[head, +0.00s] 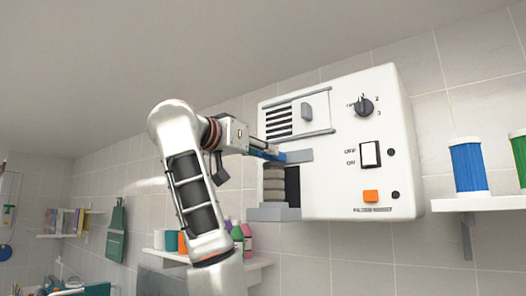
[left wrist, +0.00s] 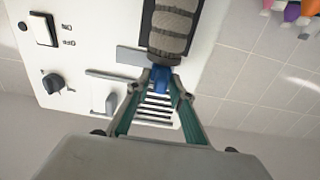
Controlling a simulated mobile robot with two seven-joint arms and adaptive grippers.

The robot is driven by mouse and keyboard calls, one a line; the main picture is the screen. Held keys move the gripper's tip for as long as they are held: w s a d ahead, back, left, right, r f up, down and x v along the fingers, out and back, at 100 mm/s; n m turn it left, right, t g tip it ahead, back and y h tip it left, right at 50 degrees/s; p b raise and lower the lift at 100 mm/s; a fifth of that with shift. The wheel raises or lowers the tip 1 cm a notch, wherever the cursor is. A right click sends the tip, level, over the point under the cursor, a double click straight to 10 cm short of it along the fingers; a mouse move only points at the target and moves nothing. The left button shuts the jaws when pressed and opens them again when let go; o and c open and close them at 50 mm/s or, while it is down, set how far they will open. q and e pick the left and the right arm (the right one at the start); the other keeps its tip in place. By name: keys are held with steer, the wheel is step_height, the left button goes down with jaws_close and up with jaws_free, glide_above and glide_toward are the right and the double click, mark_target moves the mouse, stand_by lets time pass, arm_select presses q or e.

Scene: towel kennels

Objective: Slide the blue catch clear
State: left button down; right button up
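The blue catch (head: 279,156) sits on a grey bar (head: 300,156) on the front of a white wall box (head: 345,185). In the left wrist view the blue catch (left wrist: 161,79) lies between the fingertips of my left gripper (left wrist: 161,84), which look closed on its sides. In the head view my left gripper (head: 262,150) reaches the catch from the left, its fingers partly hidden. Just below the catch, a grey-brown ribbed roll (head: 274,182) stands upright in a dark opening; it also shows in the left wrist view (left wrist: 172,28). My right gripper is not in view.
The box carries a vent with a grey slider (head: 307,111), a dial (head: 364,106), a switch (head: 370,155) and an orange button (head: 371,196). A grey ledge (head: 274,212) juts out under the roll. A shelf (head: 480,203) with canisters is at right; a bottle shelf (head: 258,263) is below.

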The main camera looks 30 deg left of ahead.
arm_select(q)
steer(key=shift+d, duration=0.25)
steer(key=d, duration=0.2)
steer(key=d+b, duration=0.1)
steer(key=d, duration=0.1)
steer(key=d+b, duration=0.1)
steer(key=shift+s+d, duration=0.25)
steer(key=shift+d, duration=0.15)
steer(key=c, duration=2.2)
jaws_free()
steer(key=shift+o, duration=0.8)
steer(key=shift+d, duration=0.2)
steer(key=shift+a, duration=0.1)
